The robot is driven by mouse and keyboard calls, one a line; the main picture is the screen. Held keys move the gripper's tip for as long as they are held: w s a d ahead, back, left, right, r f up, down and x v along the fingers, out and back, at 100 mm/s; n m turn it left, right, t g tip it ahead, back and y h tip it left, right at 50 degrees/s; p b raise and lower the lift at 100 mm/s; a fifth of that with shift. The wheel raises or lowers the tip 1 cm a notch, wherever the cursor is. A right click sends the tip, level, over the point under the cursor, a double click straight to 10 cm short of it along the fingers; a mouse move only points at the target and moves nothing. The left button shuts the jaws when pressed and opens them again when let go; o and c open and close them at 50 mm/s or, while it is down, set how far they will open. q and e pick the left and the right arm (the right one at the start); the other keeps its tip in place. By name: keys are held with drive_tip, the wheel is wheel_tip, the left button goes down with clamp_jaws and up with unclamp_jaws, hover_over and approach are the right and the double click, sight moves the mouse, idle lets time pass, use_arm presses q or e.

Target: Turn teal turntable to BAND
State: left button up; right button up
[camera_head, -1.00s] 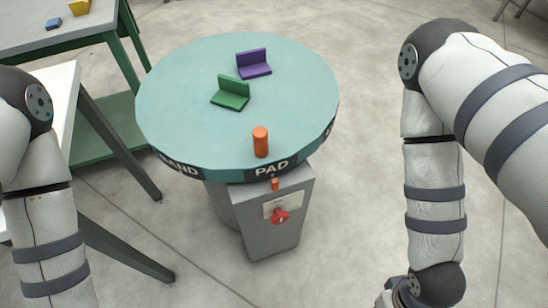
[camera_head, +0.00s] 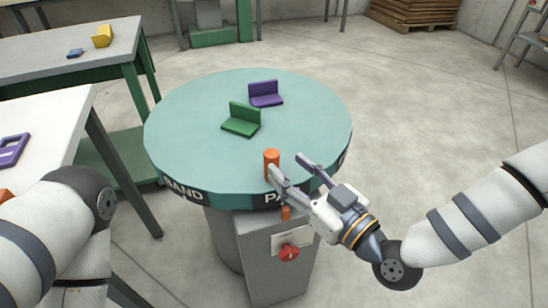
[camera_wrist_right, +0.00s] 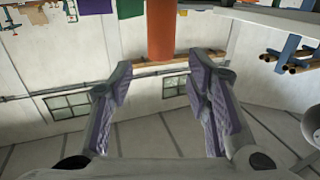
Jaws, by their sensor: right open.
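The round teal turntable (camera_head: 205,125) stands on a grey pedestal. On its dark rim, a BAND label (camera_head: 184,191) faces front left and a PAD label (camera_head: 274,197), partly hidden by my gripper, is at the front above the small orange marker (camera_head: 285,213). An upright orange peg (camera_head: 271,160) stands near the front edge. My right gripper (camera_head: 287,166) is open beside the peg, one finger overlapping its lower part in view. In the right wrist view the peg (camera_wrist_right: 160,30) is ahead, between the finger lines. My left gripper is out of view.
A green bracket (camera_head: 241,120) and a purple bracket (camera_head: 265,94) sit on the turntable. The pedestal front has a red knob (camera_head: 289,252). A white table (camera_head: 50,125) and a grey bench (camera_head: 60,55) stand at the left. Floor at the right is open.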

sight(276, 159)
drive_tip(key=x, duration=0.6)
drive_tip(key=shift+w+a, duration=0.15)
drive_tip(key=shift+a, duration=0.1)
clamp_jaws()
